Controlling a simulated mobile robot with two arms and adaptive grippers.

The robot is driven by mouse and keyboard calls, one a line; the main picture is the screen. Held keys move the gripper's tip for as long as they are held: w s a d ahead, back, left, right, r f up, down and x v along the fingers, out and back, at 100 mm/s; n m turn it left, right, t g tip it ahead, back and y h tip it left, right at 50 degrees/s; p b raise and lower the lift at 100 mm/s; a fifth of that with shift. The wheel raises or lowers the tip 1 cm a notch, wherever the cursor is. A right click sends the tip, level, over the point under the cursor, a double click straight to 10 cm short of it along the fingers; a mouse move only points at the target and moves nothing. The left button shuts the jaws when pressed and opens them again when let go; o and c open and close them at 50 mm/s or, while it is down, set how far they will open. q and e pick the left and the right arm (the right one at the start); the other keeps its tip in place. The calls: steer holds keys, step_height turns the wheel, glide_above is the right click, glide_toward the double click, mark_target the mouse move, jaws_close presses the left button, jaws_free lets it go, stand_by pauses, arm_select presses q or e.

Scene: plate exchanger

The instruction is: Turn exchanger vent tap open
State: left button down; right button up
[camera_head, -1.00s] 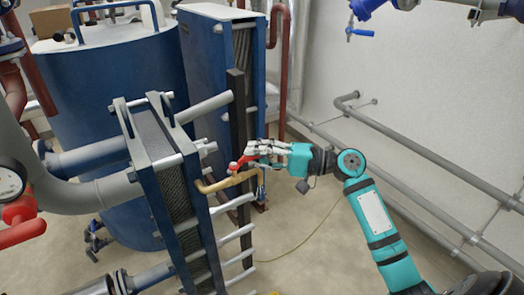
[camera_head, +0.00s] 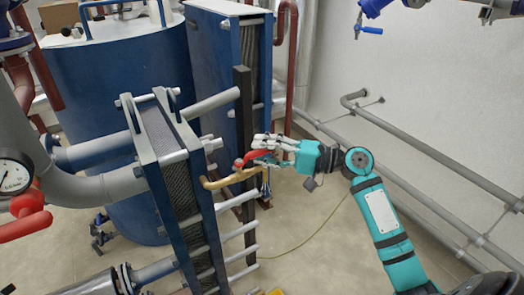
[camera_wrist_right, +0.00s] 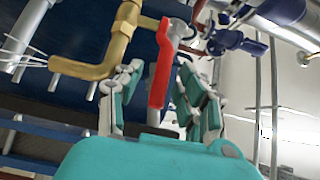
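The exchanger vent tap has a red lever (camera_head: 260,156) on a brass pipe (camera_head: 221,182) that sticks out from the plate exchanger (camera_head: 178,165). In the right wrist view the red lever (camera_wrist_right: 161,65) runs from the brass pipe (camera_wrist_right: 112,52) down between my fingers. My right gripper (camera_head: 268,150) is at the lever from the right. In the right wrist view my right gripper (camera_wrist_right: 157,95) has one finger on each side of the lever, with gaps showing on both sides. It is open around the lever. My left gripper is out of view.
A blue tank (camera_head: 118,80) and a second tall blue exchanger (camera_head: 218,60) stand behind. Grey pipes (camera_head: 420,160) run along the right wall. A gauge (camera_head: 15,175) and a red handle (camera_head: 25,215) are at the left. Floor between exchanger and wall is clear.

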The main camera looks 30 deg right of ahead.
steer(key=v, duration=1.1)
steer(key=shift+d, duration=0.25)
steer(key=shift+s, duration=0.15)
